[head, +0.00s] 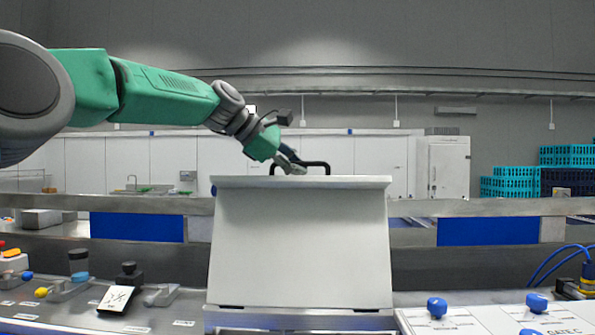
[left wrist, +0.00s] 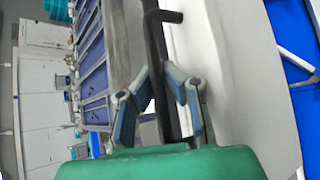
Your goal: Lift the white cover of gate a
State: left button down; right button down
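The white cover (head: 300,245) stands in the middle of the head view, its broad face toward me and its top edge level. A black bar handle (head: 326,165) rises at that top edge. My left gripper (head: 298,165) is at the left part of the handle. In the left wrist view the two fingers (left wrist: 157,72) lie on either side of the black handle (left wrist: 154,40), their tips close against it, with the white cover (left wrist: 230,70) beside it. The gripper looks shut on the handle. No gate label is readable. My right gripper is not in view.
A white panel with blue knobs (head: 437,307) is at lower right. A steel rail (head: 480,207) runs behind the cover. Blue crates (head: 510,182) are stacked far right.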

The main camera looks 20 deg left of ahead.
pick_arm(q)
jog(key=shift+r, duration=0.7)
jog(key=c, duration=1.6)
grip_release()
jog(key=shift+s+d+f, duration=0.15)
jog(key=shift+s+d, duration=0.05)
jog(key=shift+s, duration=0.1)
jog(key=shift+a, duration=0.2)
jog(key=v, duration=1.1)
jog(key=shift+s, duration=0.3)
jog(key=shift+s+r, duration=0.1)
jog(key=shift+r, duration=0.1)
jog(key=shift+a+f, duration=0.1)
jog(key=shift+a, duration=0.05)
